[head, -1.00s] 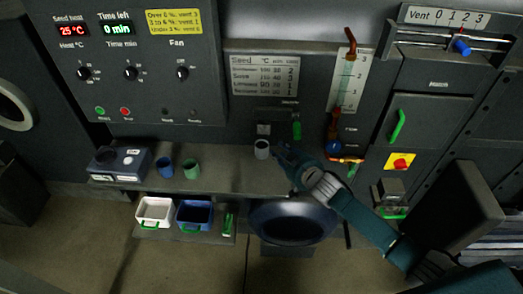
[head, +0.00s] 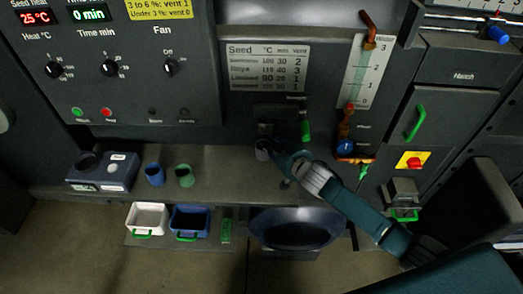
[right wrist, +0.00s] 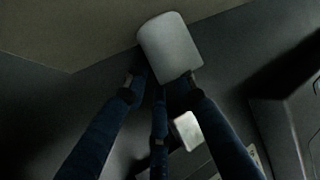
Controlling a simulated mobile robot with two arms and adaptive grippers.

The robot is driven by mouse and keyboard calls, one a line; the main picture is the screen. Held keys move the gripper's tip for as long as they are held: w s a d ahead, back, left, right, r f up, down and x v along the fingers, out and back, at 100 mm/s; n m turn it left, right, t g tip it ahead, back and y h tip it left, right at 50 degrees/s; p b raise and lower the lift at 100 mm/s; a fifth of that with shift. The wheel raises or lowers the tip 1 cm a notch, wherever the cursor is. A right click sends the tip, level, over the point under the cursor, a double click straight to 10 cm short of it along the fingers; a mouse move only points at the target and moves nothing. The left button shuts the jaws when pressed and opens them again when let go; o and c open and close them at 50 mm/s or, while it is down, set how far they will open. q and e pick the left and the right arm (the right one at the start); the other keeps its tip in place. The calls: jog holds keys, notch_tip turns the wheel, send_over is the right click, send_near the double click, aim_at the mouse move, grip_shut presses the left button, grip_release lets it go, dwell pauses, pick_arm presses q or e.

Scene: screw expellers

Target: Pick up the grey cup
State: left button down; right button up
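The grey cup (head: 262,149) stands on the shelf below the control panel, partly hidden by my right gripper (head: 276,156) at its right side. In the right wrist view the cup (right wrist: 168,46) is a pale rounded shape at the fingertips of my right gripper (right wrist: 164,80). The fingers are spread, with tips at either side of the cup's lower part. Whether they touch it cannot be told. My left gripper is not in view.
A blue cup (head: 155,174) and a green cup (head: 185,175) stand left on the shelf (head: 225,180), beside a dark scale (head: 103,171). White (head: 148,218) and blue (head: 189,221) bins sit lower. A large dark bowl (head: 297,230) is below my right arm. The shelf between green and grey cups is clear.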

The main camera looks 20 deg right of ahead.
jog(key=shift+s+r, duration=0.2)
jog(key=shift+s, duration=0.2)
jog(key=shift+c, duration=1.3)
jog(key=shift+s+r, duration=0.25)
jog(key=shift+s, duration=0.05)
grip_shut()
jog(key=shift+d, duration=0.1)
jog(key=shift+w+f, duration=0.2)
jog(key=shift+w, duration=0.05)
jog(key=shift+s, duration=0.1)
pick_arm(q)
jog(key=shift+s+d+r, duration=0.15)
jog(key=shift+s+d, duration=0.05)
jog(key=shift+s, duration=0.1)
pick_arm(e)
jog(key=shift+r, duration=0.1)
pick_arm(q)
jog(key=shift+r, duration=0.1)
pick_arm(e)
jog(key=shift+r, duration=0.1)
